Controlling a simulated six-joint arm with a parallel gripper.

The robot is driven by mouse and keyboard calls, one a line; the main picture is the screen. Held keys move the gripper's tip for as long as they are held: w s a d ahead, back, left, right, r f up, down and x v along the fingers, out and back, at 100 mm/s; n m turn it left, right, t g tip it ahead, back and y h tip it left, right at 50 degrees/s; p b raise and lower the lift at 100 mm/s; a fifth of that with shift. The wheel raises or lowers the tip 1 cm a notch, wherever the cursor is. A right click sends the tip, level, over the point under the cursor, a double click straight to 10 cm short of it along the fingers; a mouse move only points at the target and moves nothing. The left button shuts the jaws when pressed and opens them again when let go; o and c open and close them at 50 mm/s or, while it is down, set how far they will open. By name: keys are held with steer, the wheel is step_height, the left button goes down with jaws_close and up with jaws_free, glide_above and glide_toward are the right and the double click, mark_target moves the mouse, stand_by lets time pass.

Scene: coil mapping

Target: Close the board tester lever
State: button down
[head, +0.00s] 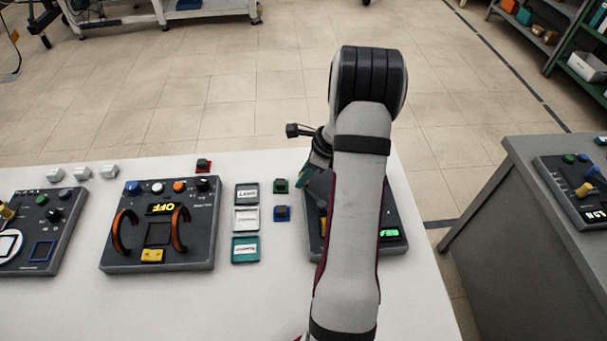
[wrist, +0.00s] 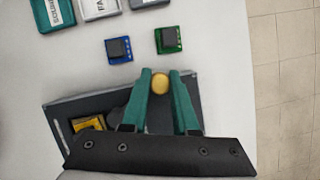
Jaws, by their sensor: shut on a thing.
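The board tester is a dark panel (wrist: 70,112) at the bottom of the wrist view. In the head view it shows in part (head: 392,213) near the right end of the white table, with a lit green display, and my arm hides much of it. Its lever has a round yellow knob (wrist: 160,84). My gripper (wrist: 162,79) has its two teal fingers on either side of the knob and is shut on it. The lever's shaft is hidden, so I cannot tell its angle. In the head view only a bit of a teal finger (head: 306,183) shows.
A blue-based part (wrist: 119,49) and a green-based part (wrist: 168,40) lie just beyond the panel. Several labelled trays (head: 246,219) stand left of it. A panel with orange arcs (head: 160,262) is further left. A grey table (head: 540,240) stands at right.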

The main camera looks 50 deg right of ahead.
mark_target(312, 179)
steer(key=shift+d, duration=0.1)
stand_by(0.9)
steer(key=m, duration=0.1)
steer(key=s+d+m, duration=0.1)
steer(key=shift+d+m+t+h, duration=0.25)
steer(key=shift+m+t+h, duration=0.05)
steer(key=shift+m+h, duration=0.1)
steer(key=m, duration=0.1)
steer(key=s+d+m+h, duration=0.1)
steer(key=shift+d+m, duration=0.25)
steer(key=shift+m, duration=0.05)
steer(key=s+d+m+h, duration=0.1)
steer(key=m, duration=0.1)
steer(key=shift+s+d+m, duration=0.1)
steer(key=shift+s+m, duration=0.1)
steer(key=shift+m, duration=0.1)
steer(key=shift+s+d+m+h, duration=0.3)
steer(key=shift+s+m, duration=0.25)
steer(key=shift+m, duration=0.35)
steer(key=shift+s+d+m+h, duration=0.2)
steer(key=shift+s+m+h, duration=0.3)
steer(key=shift+m, duration=0.4)
steer(key=shift+s, duration=0.15)
steer(key=c, duration=0.7)
jaws_free()
